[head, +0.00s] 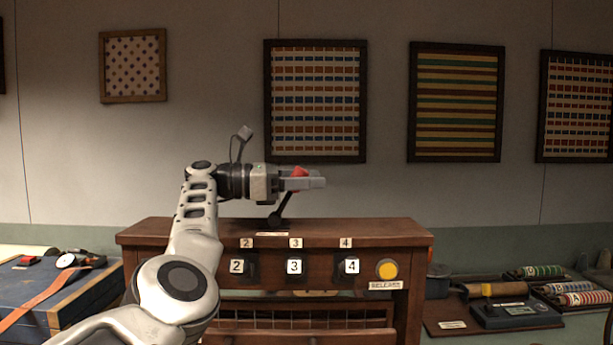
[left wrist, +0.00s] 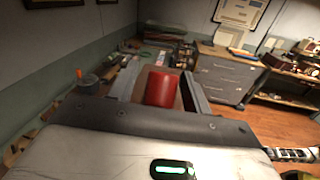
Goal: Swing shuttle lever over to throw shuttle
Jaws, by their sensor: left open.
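The shuttle lever (head: 284,206) stands on top of the wooden loom cabinet (head: 200,232). Its dark shaft leans to the right from a round pivot, with a red knob (head: 299,172) at its upper end. My left gripper (head: 314,180) is open at the knob's height, and its near finger hides the knob's lower part. In the left wrist view the red knob (left wrist: 161,89) sits between the two spread fingers (left wrist: 161,72). I cannot tell whether a finger touches it. My right gripper is not in view.
The cabinet front has numbered buttons (head: 294,267) and a yellow release button (head: 387,269). A blue case (head: 60,300) lies at left. A dark tray (head: 450,318) with rolled textiles lies at right. Framed weavings (head: 315,100) hang on the wall behind.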

